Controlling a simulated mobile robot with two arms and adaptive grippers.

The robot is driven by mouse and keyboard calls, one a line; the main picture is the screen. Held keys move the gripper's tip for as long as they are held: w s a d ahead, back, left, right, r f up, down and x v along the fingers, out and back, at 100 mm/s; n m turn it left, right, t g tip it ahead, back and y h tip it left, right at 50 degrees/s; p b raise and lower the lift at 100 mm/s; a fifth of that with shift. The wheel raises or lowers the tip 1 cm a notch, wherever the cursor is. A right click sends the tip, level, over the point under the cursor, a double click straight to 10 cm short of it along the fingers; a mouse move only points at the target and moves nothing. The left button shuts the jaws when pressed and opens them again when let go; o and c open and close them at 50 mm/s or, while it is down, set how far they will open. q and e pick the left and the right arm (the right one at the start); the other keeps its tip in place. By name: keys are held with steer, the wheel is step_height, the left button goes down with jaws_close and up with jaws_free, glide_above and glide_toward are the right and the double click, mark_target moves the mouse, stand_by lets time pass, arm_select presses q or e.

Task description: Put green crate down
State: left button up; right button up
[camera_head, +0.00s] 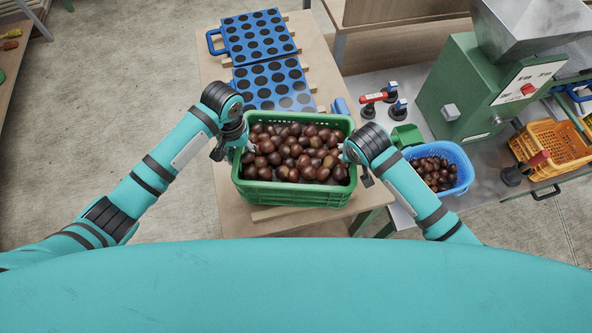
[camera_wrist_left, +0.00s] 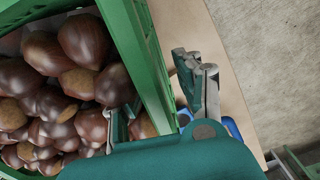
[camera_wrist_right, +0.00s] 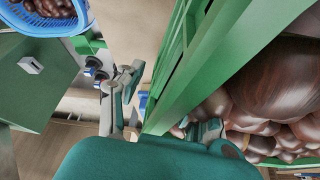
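The green crate (camera_head: 300,195), full of brown chestnuts (camera_head: 295,150), is upright over the front part of the wooden table and seems to rest there; its underside is hidden. My left gripper (camera_head: 232,149) is at its left wall. In the left wrist view the fingers are spread, one inside and one outside the wall (camera_wrist_left: 150,65), with a gap on the outer side. My right gripper (camera_head: 357,163) is at the right wall. In the right wrist view its fingers also stand apart on both sides of the wall (camera_wrist_right: 195,75).
Blue trays with dark round holes (camera_head: 258,38) lie behind the crate on the table (camera_head: 215,80). To the right are a blue basket of chestnuts (camera_head: 462,183), a green machine with a metal hopper (camera_head: 470,85) and an orange crate (camera_head: 560,145). Open floor lies left.

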arm_select(q)
step_height(320, 180, up, 10)
steer(key=shift+r, duration=0.35)
arm_select(e)
steer(key=shift+r, duration=0.2)
arm_select(q)
steer(key=shift+s, duration=0.1)
arm_select(e)
steer(key=v, duration=1.1)
steer(key=shift+s+r, duration=0.25)
steer(key=shift+r, duration=0.05)
